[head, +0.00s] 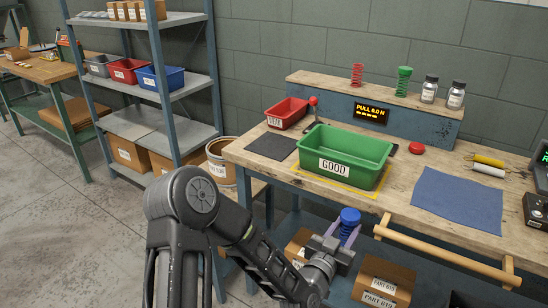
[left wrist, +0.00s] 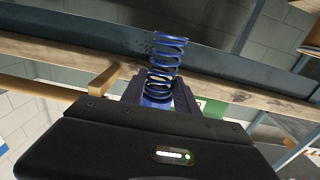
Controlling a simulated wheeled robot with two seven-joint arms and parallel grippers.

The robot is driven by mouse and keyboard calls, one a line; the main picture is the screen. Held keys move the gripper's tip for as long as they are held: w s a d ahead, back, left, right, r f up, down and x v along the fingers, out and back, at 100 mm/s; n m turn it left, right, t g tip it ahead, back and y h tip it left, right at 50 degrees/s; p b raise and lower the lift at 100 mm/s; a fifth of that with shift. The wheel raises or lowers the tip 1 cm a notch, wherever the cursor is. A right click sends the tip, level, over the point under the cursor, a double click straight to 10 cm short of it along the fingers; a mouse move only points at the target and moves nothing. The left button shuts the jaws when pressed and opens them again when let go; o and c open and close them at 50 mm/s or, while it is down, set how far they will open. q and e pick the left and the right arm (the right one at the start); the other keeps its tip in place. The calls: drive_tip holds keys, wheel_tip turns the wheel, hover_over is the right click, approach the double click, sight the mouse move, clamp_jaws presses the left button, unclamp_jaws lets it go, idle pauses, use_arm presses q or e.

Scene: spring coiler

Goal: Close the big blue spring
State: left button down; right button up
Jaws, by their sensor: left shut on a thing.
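The big blue spring (head: 349,216) is upright in front of the bench's front edge, with its blue top showing in the head view. My left gripper (head: 345,235) is shut on its lower part, one finger on each side. In the left wrist view, the blue coils (left wrist: 169,48) stick out beyond the fingers of my left gripper (left wrist: 160,86), with gaps between the turns. My right gripper is not in view.
The wooden bench (head: 440,228) carries a green GOOD bin (head: 372,178), a red bin (head: 287,118), a blue mat (head: 458,200) and a back ledge with a PULL display (head: 371,112), red (head: 357,75) and green (head: 403,82) springs. A wooden rail (head: 445,253) runs along the front. Boxes (head: 384,281) stand below.

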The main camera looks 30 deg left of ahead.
use_arm(q)
wheel_tip(320, 180, down, 6)
drive_tip(key=b, duration=0.4)
drive_tip(key=shift+f+b, duration=0.15)
drive_tip(key=shift+b, duration=0.2)
drive_tip(key=shift+d+r+p, duration=0.25)
drive_tip(key=shift+r+p, duration=0.2)
drive_tip(key=shift+p, duration=0.15)
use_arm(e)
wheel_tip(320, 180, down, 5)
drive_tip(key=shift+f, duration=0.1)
use_arm(q)
drive_tip(key=shift+r, duration=0.1)
